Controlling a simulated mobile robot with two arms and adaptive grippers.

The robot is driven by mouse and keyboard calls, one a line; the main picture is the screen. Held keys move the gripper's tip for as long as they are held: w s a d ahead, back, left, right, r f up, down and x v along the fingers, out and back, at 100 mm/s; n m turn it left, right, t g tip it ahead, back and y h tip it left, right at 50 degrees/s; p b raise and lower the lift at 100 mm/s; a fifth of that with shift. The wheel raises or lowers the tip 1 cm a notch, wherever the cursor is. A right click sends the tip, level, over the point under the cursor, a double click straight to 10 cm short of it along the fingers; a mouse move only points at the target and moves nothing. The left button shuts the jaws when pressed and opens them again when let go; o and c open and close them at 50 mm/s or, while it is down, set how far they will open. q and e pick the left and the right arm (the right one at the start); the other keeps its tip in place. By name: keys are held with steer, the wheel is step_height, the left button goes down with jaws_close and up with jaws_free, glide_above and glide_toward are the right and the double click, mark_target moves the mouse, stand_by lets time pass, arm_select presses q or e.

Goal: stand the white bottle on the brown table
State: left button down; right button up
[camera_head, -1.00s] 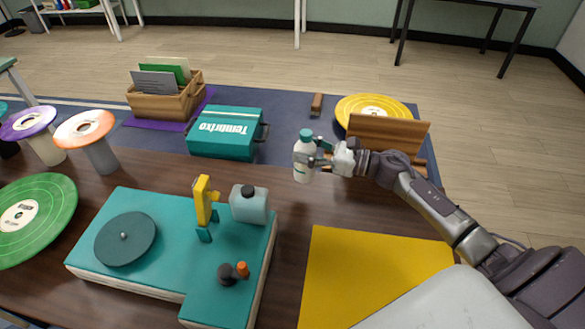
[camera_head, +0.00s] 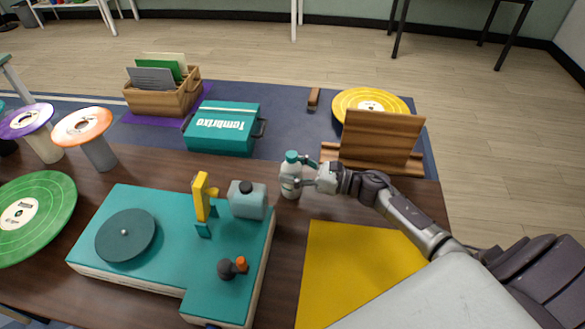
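The white bottle (camera_head: 291,181) has a teal cap and stands upright at the far part of the brown table (camera_head: 343,200), just right of the teal turntable. My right gripper (camera_head: 305,179) reaches in from the right with its fingers at the bottle's side, around its upper body. The fingers look closed on it. The bottle's base appears at or very near the brown tabletop; I cannot tell whether it touches. My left gripper is not in view.
A teal turntable (camera_head: 170,262) with a grey-blue container (camera_head: 248,200) lies close left of the bottle. A yellow mat (camera_head: 355,270) is in front. A wooden stand (camera_head: 378,140) is behind my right arm. A teal case (camera_head: 222,129) lies on the blue mat.

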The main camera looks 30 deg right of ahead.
steer(key=shift+o, duration=1)
steer(key=shift+s+d+f, duration=0.1)
steer(key=shift+s+d, duration=0.2)
steer(key=b+v, duration=0.3)
steer(key=v, duration=0.7)
steer(key=shift+s+d, duration=0.1)
steer(key=shift+s, duration=0.05)
steer(key=shift+s+d, duration=0.25)
steer(key=shift+d, duration=0.05)
